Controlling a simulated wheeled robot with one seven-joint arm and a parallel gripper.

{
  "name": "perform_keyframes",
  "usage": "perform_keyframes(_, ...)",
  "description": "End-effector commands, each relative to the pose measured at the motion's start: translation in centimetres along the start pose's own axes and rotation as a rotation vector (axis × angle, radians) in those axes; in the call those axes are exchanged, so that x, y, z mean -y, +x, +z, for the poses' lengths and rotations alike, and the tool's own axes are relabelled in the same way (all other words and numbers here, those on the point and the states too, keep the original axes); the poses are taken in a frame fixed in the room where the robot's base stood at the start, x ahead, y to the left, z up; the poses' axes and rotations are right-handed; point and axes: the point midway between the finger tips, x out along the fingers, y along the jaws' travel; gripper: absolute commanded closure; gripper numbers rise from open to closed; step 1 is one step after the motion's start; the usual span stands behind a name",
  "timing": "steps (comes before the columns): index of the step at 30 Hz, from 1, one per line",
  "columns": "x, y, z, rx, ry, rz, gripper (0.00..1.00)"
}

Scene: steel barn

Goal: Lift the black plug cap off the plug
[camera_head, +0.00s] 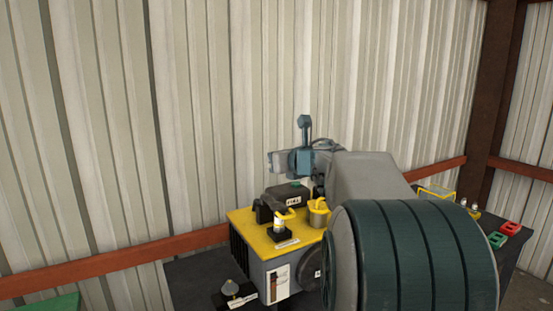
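A machine with a yellow top (250,222) and grey sides stands on a dark table. A white plug-like post (279,224) rises from a black square base near the yellow top's front edge, with a yellow part beside its upper end. A small black rounded part (262,212) sits just left of and behind it; I cannot tell whether this is the plug cap. My gripper (316,186) is above and behind the machine's right part, apart from the white post. Its fingers are mostly hidden by my wrist and arm, so their opening does not show.
A black tank marked FUEL (292,197) and a yellow cup-like part (319,212) stand on the machine. A small grey cone (230,287) sits on a black base at front left. Red (510,228) and green (497,240) blocks lie at right. My arm hides the table's middle.

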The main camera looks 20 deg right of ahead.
Motion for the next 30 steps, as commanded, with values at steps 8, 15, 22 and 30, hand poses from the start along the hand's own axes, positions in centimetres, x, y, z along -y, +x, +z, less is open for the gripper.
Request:
perform_keyframes(8, -0.1, 0.0, 0.0, 0.000, 0.000, 0.001, 1.00)
perform_keyframes(15, -0.1, 0.0, 0.0, 0.000, 0.000, 0.002, 1.00)
perform_keyframes(22, -0.1, 0.0, 0.0, 0.000, 0.000, 0.002, 1.00)
perform_keyframes(30, -0.1, -0.1, -1.3, 0.000, -0.001, 0.002, 1.00)
